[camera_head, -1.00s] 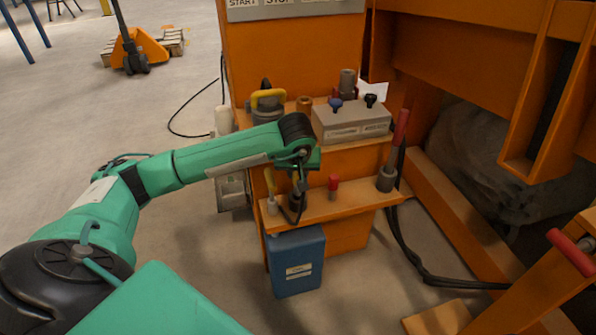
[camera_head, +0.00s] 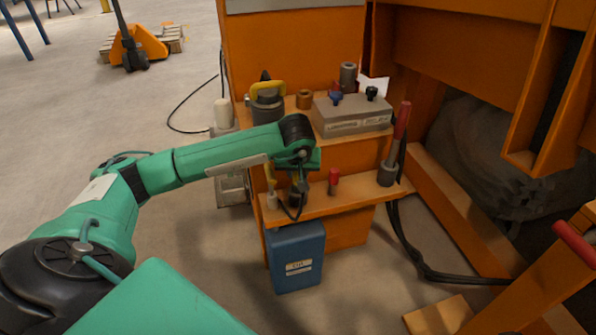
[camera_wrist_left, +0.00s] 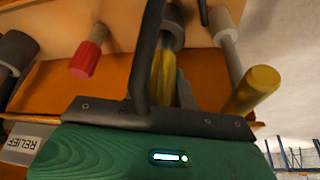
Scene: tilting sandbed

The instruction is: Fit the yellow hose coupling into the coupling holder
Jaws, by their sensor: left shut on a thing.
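My left gripper (camera_head: 298,172) is over the small orange shelf, pointing down, shut on the yellow hose coupling. In the left wrist view the yellow coupling (camera_wrist_left: 163,75) shows beside the dark finger, its far end at a grey round holder (camera_wrist_left: 174,36). I cannot tell whether the coupling is inside that holder or only touching it. In the head view the holder shows as a dark cylinder (camera_head: 297,198) below the gripper, and the coupling is mostly hidden. My right gripper is not in view.
A yellow-handled piece (camera_head: 270,174) stands close left of the gripper, and a red-topped peg (camera_head: 333,181) close right. A red lever (camera_head: 401,122) in a grey socket rises farther right. A grey box (camera_head: 352,116) sits on the upper ledge. A blue container (camera_head: 296,258) hangs below.

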